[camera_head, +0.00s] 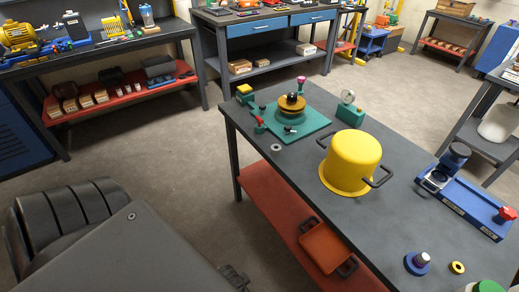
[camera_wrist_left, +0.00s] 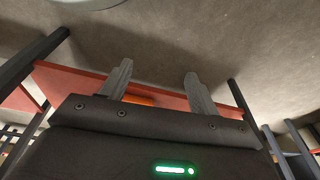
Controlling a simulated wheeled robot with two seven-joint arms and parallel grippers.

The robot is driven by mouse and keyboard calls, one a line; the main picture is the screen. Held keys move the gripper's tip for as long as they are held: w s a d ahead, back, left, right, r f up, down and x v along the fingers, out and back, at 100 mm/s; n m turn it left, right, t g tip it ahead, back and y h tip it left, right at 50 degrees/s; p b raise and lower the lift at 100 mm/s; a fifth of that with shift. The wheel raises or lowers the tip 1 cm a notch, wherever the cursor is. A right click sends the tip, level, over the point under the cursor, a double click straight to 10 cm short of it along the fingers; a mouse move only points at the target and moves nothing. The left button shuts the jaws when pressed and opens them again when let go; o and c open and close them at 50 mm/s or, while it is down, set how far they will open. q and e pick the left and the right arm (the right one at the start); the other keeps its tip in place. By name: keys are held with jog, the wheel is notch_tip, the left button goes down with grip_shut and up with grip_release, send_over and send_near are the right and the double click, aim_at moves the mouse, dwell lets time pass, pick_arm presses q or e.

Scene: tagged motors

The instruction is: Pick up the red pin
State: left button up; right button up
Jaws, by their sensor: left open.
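A small pin with a red top (camera_head: 259,122) stands at the near left edge of the green base plate (camera_head: 312,123) on the workbench. A second pin with a pinkish-red top (camera_head: 301,82) stands at the plate's far side. I cannot tell for sure which one is the red pin. My left gripper (camera_wrist_left: 156,72) shows in the left wrist view with its two grey fingers apart and nothing between them. Neither pin shows in that view. My right gripper is not in view.
A yellow pot (camera_head: 352,160) stands mid-bench, right of the plate. A blue fixture (camera_head: 466,205) lies further right. A gauge on a green block (camera_head: 349,108) stands behind the pot. An orange tray (camera_head: 325,247) is on the red lower shelf (camera_head: 268,203). Open floor lies left of the bench.

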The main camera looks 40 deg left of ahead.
pick_arm(q)
jog(key=w+a+r+t, duration=0.1)
jog(key=w+r, duration=0.1)
jog(key=r, duration=0.7)
jog(key=w+r+t, duration=0.1)
jog(key=w+r, duration=0.2)
jog(key=r, duration=0.6)
jog(key=n+t+y, duration=0.7)
jog(key=t, duration=0.5)
send_near(259, 123)
jog(key=x, duration=0.2)
jog(key=p+x, duration=0.1)
jog(key=x, duration=0.1)
jog(key=shift+r, duration=0.25)
jog(key=x, duration=0.2)
jog(key=p+x, duration=0.1)
jog(key=x, duration=0.1)
jog(key=shift+w+f, duration=0.15)
jog(key=shift+f, duration=0.05)
